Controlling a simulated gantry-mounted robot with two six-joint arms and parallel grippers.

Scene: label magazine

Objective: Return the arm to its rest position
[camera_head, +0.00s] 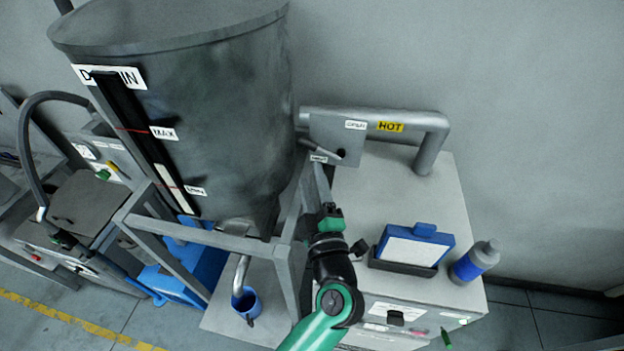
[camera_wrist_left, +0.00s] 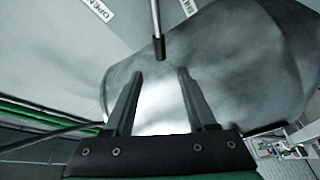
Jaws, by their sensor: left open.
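My left gripper (camera_head: 329,213) stands between the grey tank's frame and the machine cabinet, with my green arm below it. In the left wrist view, its two fingers (camera_wrist_left: 161,75) are apart with nothing between them. A thin rod with a dark end (camera_wrist_left: 158,46) hangs just beyond the fingertips; I cannot tell its exact distance. Behind it is a curved grey metal surface (camera_wrist_left: 230,60). My right gripper does not show.
A large grey tank (camera_head: 225,110) on a metal frame (camera_head: 190,235) stands left of the gripper. A pipe labelled HOT (camera_head: 430,150) is above the cabinet (camera_head: 385,190).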

